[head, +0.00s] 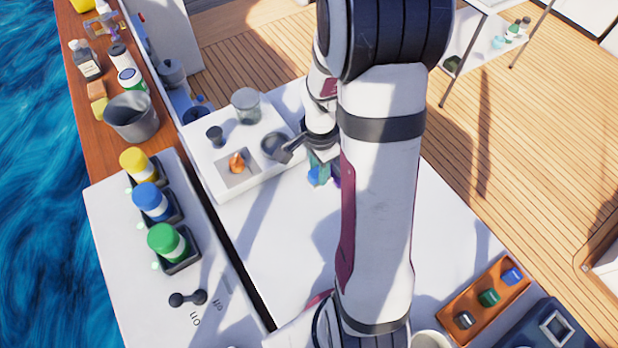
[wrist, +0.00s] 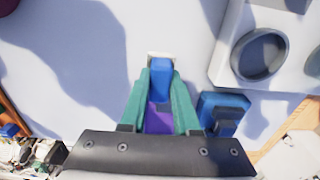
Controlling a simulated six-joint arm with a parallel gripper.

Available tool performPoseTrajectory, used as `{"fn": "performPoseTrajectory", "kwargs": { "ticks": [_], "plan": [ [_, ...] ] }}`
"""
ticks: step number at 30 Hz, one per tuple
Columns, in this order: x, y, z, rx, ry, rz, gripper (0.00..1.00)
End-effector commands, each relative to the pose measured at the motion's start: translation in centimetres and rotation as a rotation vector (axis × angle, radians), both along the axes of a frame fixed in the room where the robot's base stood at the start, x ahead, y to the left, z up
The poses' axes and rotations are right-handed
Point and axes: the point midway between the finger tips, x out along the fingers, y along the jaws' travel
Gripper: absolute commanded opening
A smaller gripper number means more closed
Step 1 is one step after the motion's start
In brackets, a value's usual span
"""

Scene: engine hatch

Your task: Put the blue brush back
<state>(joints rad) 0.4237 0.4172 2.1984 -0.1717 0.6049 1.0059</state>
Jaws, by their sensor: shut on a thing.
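In the wrist view, my gripper (wrist: 158,85) has its two teal fingers shut on a blue piece with a pale end, which I take to be the blue brush (wrist: 160,68). A purple patch shows between the fingers behind it. A second blue block-like thing (wrist: 222,108) lies just right of the fingers, apart from them. In the head view, my gripper (head: 318,160) is mostly hidden by my arm; a bit of teal and blue shows right of the white block. Whether the brush touches the white surface below, I cannot tell.
A white block (head: 213,183) with recesses bears a glass jar (head: 246,105), a dark cup and an orange thing (head: 237,163). Yellow, blue (head: 152,201) and green bottles stand at left. An orange tray (head: 477,310) is at lower right. White surface beside my arm is clear.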

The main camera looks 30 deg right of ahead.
Motion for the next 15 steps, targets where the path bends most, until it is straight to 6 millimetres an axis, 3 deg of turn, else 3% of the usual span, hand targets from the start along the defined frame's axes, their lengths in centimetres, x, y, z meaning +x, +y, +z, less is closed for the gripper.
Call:
{"fn": "performPoseTrajectory", "kwargs": {
  "ticks": [3,9,15],
  "plan": [
    [1.4,1.1,-1.1,0.000,0.001,0.002,0.00],
    [1.7,1.4,-4.6,0.002,0.005,-0.001,0.00],
    [1.8,1.3,-5.3,0.000,0.000,0.000,0.00]
  ]
}}
